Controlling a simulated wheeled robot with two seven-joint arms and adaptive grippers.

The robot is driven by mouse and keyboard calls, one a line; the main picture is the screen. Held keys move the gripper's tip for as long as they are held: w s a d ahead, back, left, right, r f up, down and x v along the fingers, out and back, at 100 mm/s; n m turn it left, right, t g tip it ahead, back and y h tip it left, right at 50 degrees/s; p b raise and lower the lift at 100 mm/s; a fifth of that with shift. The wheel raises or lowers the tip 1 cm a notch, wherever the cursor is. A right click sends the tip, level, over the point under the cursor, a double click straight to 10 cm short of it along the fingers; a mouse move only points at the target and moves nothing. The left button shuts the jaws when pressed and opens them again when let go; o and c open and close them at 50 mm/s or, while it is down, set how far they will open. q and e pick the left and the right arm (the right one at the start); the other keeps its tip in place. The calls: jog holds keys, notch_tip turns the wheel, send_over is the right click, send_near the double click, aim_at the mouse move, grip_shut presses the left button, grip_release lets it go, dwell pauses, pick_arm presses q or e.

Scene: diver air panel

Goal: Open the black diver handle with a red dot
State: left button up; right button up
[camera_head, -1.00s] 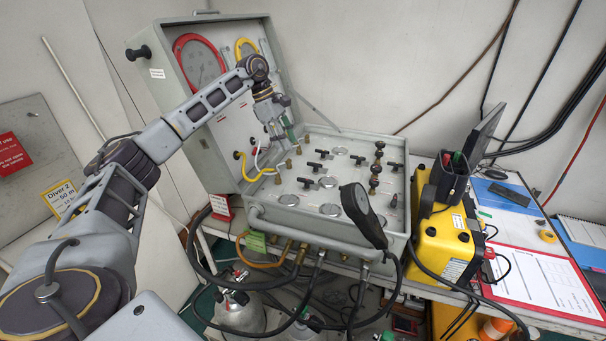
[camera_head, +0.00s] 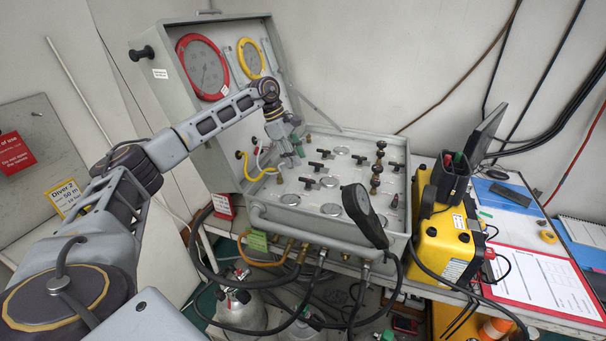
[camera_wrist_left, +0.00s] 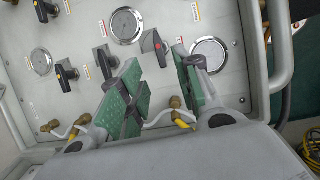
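The black handle with a red dot (camera_wrist_left: 155,43) is on the grey panel in the left wrist view. In the head view it appears to be the nearest black handle (camera_head: 308,183) of its row. My left gripper (camera_wrist_left: 158,56) is open, its two green-padded fingers apart, with the red-dot handle showing beyond and between the fingertips. I cannot tell whether a finger touches it. In the head view my left gripper (camera_head: 297,158) is low over the panel's left part, beside that handle. My right gripper is not in view.
A black handle with a yellow dot (camera_wrist_left: 67,75) and another black handle (camera_wrist_left: 105,58) sit nearby. Round gauges (camera_wrist_left: 208,55) and brass fittings with hoses (camera_wrist_left: 176,102) surround the fingers. The open lid (camera_head: 170,85) stands behind; a yellow box (camera_head: 446,240) is to the right.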

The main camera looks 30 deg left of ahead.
aim_at(305, 179)
pick_arm(q)
jog(key=shift+p+x, duration=0.5)
jog(key=shift+x, duration=3.35)
jog(key=shift+s, duration=0.1)
grip_shut()
